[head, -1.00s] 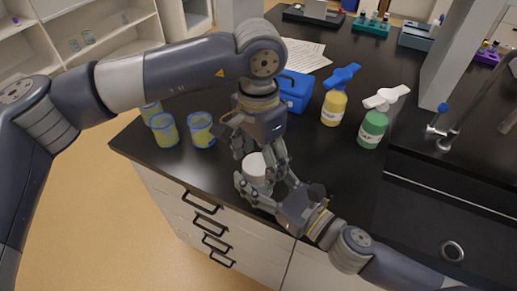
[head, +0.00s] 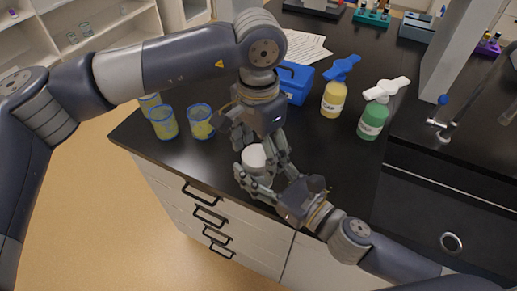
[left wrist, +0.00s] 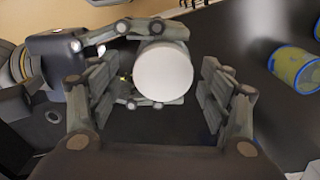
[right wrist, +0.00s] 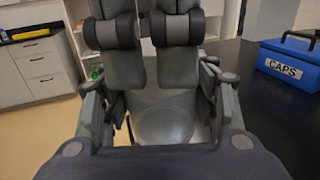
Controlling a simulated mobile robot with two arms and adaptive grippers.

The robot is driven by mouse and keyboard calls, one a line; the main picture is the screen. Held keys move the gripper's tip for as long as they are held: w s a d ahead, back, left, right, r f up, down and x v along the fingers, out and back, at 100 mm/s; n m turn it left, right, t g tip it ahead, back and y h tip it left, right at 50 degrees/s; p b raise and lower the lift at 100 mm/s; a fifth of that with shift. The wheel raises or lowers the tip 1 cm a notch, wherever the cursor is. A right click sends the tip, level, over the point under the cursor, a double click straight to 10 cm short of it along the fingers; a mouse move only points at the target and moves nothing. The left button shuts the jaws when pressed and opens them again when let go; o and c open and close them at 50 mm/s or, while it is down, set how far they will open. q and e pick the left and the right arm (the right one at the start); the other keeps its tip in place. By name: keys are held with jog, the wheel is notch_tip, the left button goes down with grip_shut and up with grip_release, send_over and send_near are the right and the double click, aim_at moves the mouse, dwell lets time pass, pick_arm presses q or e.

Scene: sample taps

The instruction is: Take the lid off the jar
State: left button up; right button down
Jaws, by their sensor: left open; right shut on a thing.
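In the left wrist view the round white lid (left wrist: 163,72) faces me from between the fingers. My left gripper (head: 262,158) is above the jar with its fingers apart on either side of the lid; in its own view the gripper (left wrist: 160,95) is open, with gaps beside the lid. My right gripper (head: 258,184) comes in from the right and is shut on the jar's side. In the right wrist view the jar (right wrist: 162,122) shows between the fingers, partly hidden by the left gripper.
Yellow cups with blue rims (head: 163,122) stand left of the jar. A blue caps box (head: 294,82), a yellow bottle (head: 335,98) and a green bottle (head: 373,120) stand behind. A sink (head: 440,215) lies to the right. Drawers (head: 205,215) are below the bench edge.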

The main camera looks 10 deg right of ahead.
pick_arm(q)
notch_tip(320, 180, up, 8)
jog(key=shift+w+a+f, duration=0.1)
jog(key=shift+f, duration=0.05)
jog(key=shift+c, duration=0.2)
jog(key=shift+f, duration=3.85)
jog(key=shift+c, duration=0.5)
jog(key=c, duration=1)
jog(key=shift+n, duration=1.8)
jog(key=shift+c, duration=0.3)
jog(key=o, duration=1.2)
